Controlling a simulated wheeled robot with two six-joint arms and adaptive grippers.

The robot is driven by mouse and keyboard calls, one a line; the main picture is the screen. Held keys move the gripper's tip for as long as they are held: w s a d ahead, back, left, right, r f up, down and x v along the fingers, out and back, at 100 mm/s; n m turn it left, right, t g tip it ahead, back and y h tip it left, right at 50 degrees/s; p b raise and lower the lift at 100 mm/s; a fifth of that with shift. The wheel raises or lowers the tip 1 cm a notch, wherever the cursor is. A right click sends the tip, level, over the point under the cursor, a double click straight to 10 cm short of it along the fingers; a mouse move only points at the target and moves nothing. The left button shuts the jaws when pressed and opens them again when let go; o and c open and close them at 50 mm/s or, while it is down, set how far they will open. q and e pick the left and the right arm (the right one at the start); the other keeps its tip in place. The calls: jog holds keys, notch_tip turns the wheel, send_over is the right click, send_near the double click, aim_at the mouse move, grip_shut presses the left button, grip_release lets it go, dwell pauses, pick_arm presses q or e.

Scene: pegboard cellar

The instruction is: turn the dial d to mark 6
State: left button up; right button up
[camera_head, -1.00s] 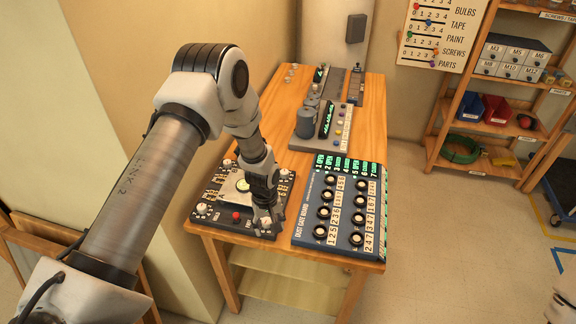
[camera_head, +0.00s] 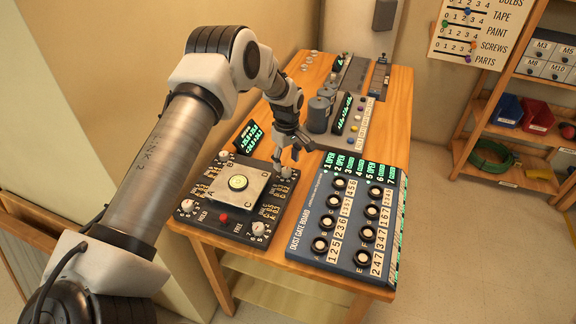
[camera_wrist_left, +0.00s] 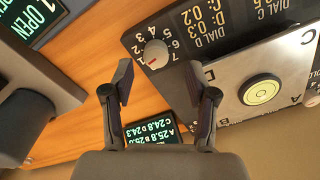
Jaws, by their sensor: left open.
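The black dial panel (camera_head: 186,223) on the wooden table carries a white knob near each corner and a square plate with a round bubble level (camera_head: 238,183). My left gripper (camera_head: 291,158) is open and empty over the panel's back right knob (camera_head: 287,172). In the left wrist view a white knob (camera_wrist_left: 156,54) with a red mark stands just beyond the gap between the open fingers (camera_wrist_left: 158,80). Numbers 1 to 7 ring it, and the red mark points near 1. My right gripper is out of view.
The blue dust gate board (camera_head: 298,238) with several black knobs stands just right of the panel. A small green-lit display (camera_head: 247,137) stands behind the panel. Grey cylinders (camera_head: 319,114) and another console (camera_head: 357,128) stand farther back.

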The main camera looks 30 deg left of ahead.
aim_at(287, 171)
pick_arm(q)
jog(key=f, duration=0.4)
jog(key=shift+w+f+p, duration=0.2)
jog(key=shift+w+p, duration=0.1)
jog(key=shift+w, duration=0.1)
jog(key=shift+s+r, duration=0.2)
jog(key=shift+s, duration=0.05)
jog(key=shift+c, duration=1.1)
grip_shut()
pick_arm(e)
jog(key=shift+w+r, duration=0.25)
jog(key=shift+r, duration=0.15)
pick_arm(q)
jog(key=shift+m, duration=0.3)
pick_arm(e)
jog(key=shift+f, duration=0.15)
